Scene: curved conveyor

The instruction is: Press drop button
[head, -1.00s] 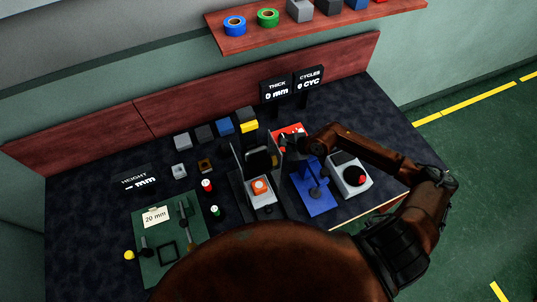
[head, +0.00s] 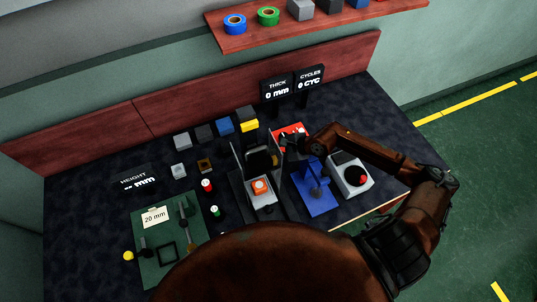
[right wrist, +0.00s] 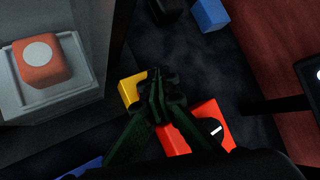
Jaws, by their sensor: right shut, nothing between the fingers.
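No label marks a drop button. An orange block with a white round top (head: 260,187) sits on a grey stand in the head view; it also shows at the upper left of the right wrist view (right wrist: 40,60). A red box (head: 287,128) stands behind it; the right wrist view shows this red box (right wrist: 205,109) with a black knob bearing a white line. My right gripper (right wrist: 156,78) is shut and empty, above the table beside the red box and a yellow block (right wrist: 131,88). In the head view my right gripper (head: 290,150) is partly hidden. My left gripper is not in view.
A blue fixture (head: 318,203) and a grey box with a black dial and red spot (head: 352,186) stand to the right. Upright plates flank the orange block. A green board (head: 150,268) lies at left. Signs read THICK 0 mm (head: 277,90) and CYCLES 0 CYC (head: 309,80).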

